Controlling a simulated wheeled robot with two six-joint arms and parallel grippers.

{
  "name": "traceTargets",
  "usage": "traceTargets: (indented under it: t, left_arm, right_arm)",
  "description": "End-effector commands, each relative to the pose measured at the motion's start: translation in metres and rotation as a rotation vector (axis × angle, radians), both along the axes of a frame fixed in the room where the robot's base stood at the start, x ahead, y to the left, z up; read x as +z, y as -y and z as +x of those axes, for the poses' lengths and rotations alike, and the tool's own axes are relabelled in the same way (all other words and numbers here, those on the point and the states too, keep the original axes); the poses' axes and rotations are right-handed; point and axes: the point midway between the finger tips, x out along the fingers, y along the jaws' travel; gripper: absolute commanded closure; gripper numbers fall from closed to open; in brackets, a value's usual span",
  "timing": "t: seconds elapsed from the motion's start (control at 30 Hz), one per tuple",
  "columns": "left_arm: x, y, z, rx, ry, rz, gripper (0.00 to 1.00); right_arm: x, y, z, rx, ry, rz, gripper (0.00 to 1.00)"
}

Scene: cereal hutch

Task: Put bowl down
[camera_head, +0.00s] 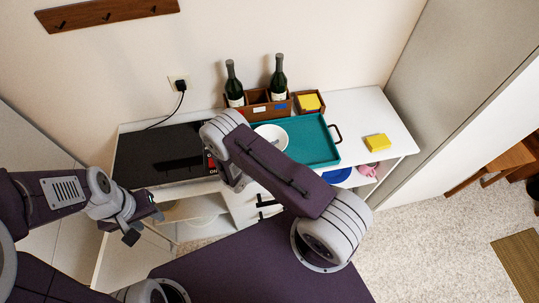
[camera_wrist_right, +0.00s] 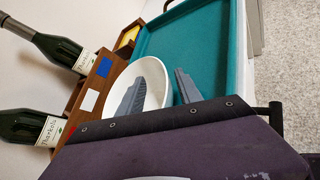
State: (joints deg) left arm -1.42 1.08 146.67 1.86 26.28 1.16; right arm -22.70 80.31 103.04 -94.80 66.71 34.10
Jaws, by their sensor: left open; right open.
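The white bowl (camera_head: 270,136) is on the left part of the teal tray (camera_head: 322,158), partly covered by my right arm. In the right wrist view the bowl (camera_wrist_right: 152,72) looks upright on the tray (camera_wrist_right: 205,45). My right gripper (camera_wrist_right: 160,75) is open. One finger shows over the inside of the bowl and the other outside its rim, above the tray. Whether either finger touches the bowl I cannot tell. In the head view this gripper is hidden behind my arm. My left gripper (camera_head: 143,217) is open and empty, in front of the counter's left side.
Two dark bottles (camera_head: 234,86) (camera_head: 279,78) stand in a wooden box (camera_head: 258,108) behind the tray. A black cooktop (camera_head: 150,155) lies at left. A yellow block (camera_head: 377,142) sits on the white counter (camera_head: 362,108), which has free room at right. A blue dish (camera_head: 337,175) is lower down.

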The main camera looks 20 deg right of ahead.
Motion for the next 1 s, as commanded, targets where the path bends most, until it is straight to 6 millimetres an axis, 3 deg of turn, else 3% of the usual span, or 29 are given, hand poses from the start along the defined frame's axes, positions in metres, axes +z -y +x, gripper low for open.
traceTargets:
  t: [0.3,0.53,0.7,0.8,0.87,1.0]
  left_arm:
    - [-0.013,0.000,0.000,0.000,0.000,0.000,0.59]
    - [-0.017,0.000,0.000,0.000,0.000,0.000,0.59]
    - [-0.017,0.000,0.000,0.000,0.000,0.000,0.59]
    - [-0.017,0.000,0.000,0.000,0.000,0.000,0.59]
    - [-0.017,0.000,0.000,0.000,0.000,0.000,0.59]
    - [-0.017,0.000,0.000,0.000,0.000,0.000,0.59]
  right_arm:
    - [0.027,-0.060,-0.028,0.005,0.003,0.001,0.58]
    - [0.039,-0.083,-0.040,0.002,0.002,0.001,0.58]
    - [0.042,-0.086,-0.043,-0.002,0.000,0.001,0.58]
    - [0.051,-0.075,-0.052,-0.087,-0.007,0.041,0.58]
    - [0.062,-0.063,-0.068,-0.213,-0.020,0.110,0.58]
    - [0.094,-0.047,-0.129,-0.642,-0.021,0.426,0.58]
